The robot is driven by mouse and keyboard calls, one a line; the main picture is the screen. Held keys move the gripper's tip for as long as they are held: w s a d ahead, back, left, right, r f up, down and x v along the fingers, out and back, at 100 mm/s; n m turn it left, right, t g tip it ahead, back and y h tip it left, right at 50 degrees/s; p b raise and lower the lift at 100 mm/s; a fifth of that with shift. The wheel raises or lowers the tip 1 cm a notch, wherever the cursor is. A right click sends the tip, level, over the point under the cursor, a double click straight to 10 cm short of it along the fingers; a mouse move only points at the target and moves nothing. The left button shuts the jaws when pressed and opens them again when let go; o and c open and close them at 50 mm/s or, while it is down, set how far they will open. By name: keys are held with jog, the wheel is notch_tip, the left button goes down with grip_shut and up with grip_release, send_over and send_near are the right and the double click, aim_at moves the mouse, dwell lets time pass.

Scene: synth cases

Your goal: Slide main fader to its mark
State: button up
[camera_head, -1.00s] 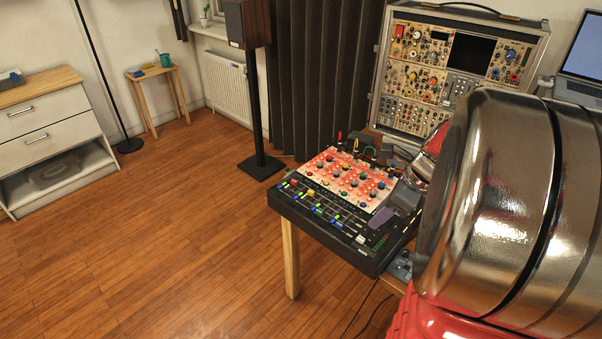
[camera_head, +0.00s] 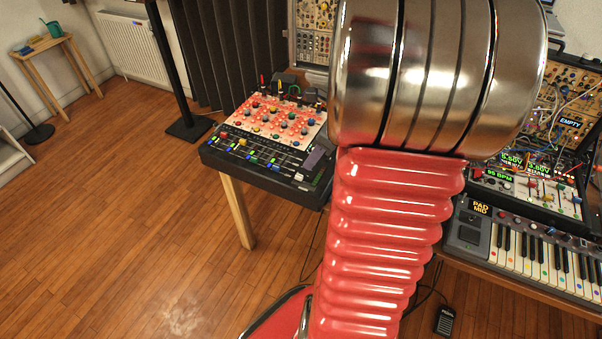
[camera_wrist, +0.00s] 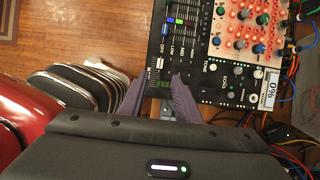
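The mixer (camera_head: 262,185) stands at the table's left end, with a row of faders along its front. A white fader cap (camera_head: 299,177) sits near its front right; I take it for the main fader but cannot read its label. In the wrist view a white cap (camera_wrist: 160,62) shows just beyond my gripper (camera_wrist: 159,80). The two purple-grey fingers are apart, with a gap between them and nothing seen gripped. Whether they touch the mixer is unclear. One finger shows over the mixer in the head view (camera_head: 315,158). The fader's mark cannot be made out.
A small panel with knobs and a display (camera_wrist: 269,95) reading 0% lies right of the fingers, with cables (camera_wrist: 283,140) nearby. My arm hides the middle of the table. A keyboard (camera_head: 530,250) and synth modules (camera_head: 530,185) stand to the right. Open floor lies left.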

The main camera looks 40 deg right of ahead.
aim_at(300, 176)
jog(key=x, duration=0.9)
jog(key=shift+f, duration=0.35)
grip_shut()
dwell(0.4)
